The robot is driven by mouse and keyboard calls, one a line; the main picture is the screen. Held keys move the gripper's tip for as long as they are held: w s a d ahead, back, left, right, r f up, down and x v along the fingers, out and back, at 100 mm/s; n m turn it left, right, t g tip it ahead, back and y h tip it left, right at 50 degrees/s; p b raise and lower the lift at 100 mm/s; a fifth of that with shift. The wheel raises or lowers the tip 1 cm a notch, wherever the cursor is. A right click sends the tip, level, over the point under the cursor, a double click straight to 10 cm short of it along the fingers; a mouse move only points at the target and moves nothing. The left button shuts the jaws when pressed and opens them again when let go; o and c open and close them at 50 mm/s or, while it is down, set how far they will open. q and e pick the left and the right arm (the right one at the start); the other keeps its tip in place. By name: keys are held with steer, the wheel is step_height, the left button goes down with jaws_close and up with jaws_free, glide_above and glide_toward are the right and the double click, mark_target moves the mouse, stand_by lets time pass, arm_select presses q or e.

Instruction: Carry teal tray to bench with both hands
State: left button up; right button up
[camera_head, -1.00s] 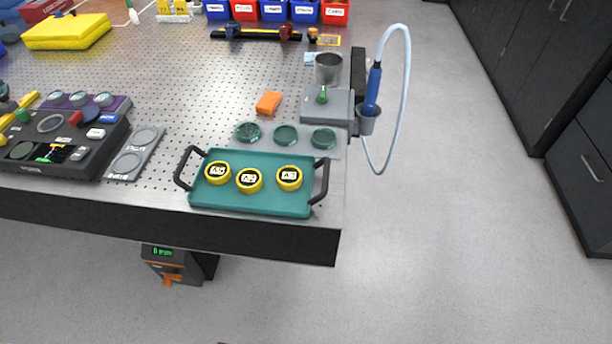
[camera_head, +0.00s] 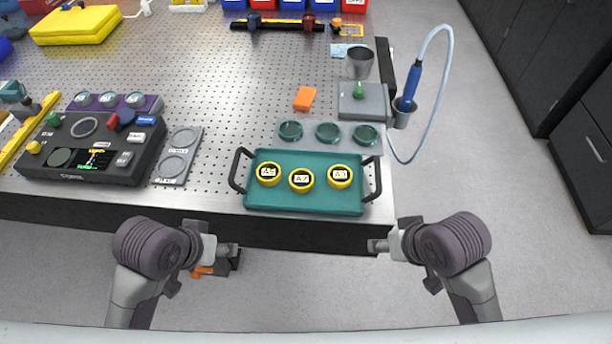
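The teal tray (camera_head: 305,203) lies on the front right corner of the perforated bench (camera_head: 222,110). It has a black handle at each short end, and three yellow-rimmed round pieces marked with labels sit in it. My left gripper (camera_head: 232,248) is in front of the bench edge, left of and nearer than the tray. My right gripper (camera_head: 376,246) is in front of the bench edge, below the tray's right handle. Both are apart from the tray. Their fingers are too small and edge-on to tell open from shut.
Three green discs (camera_head: 327,132) lie just behind the tray. A grey block (camera_head: 363,100), metal cup (camera_head: 359,63) and holder with a blue corded pen (camera_head: 410,85) stand at the right edge. A dark control box (camera_head: 90,147) and grey plate (camera_head: 177,157) are left. Floor at right is clear.

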arm_select(q)
steer(key=w+r, duration=0.6)
arm_select(e)
steer(key=shift+m, duration=0.3)
steer(key=w+r, duration=0.3)
steer(key=r, duration=0.1)
steer(key=w+a+r, duration=0.1)
steer(key=w+r, duration=0.1)
steer(key=shift+w+r, duration=0.1)
steer(key=shift+w, duration=0.2)
arm_select(q)
glide_toward(232, 171)
steer(key=v, duration=0.2)
arm_select(e)
steer(key=m, duration=0.2)
glide_toward(378, 169)
steer(key=v, duration=0.2)
arm_select(q)
steer(key=shift+s+a+r+n, duration=0.3)
steer(key=shift+r+n, duration=0.1)
arm_select(e)
steer(key=shift+s+a+r+h, duration=0.1)
steer(key=shift+s+r+h, duration=0.25)
steer(key=shift+r, duration=0.15)
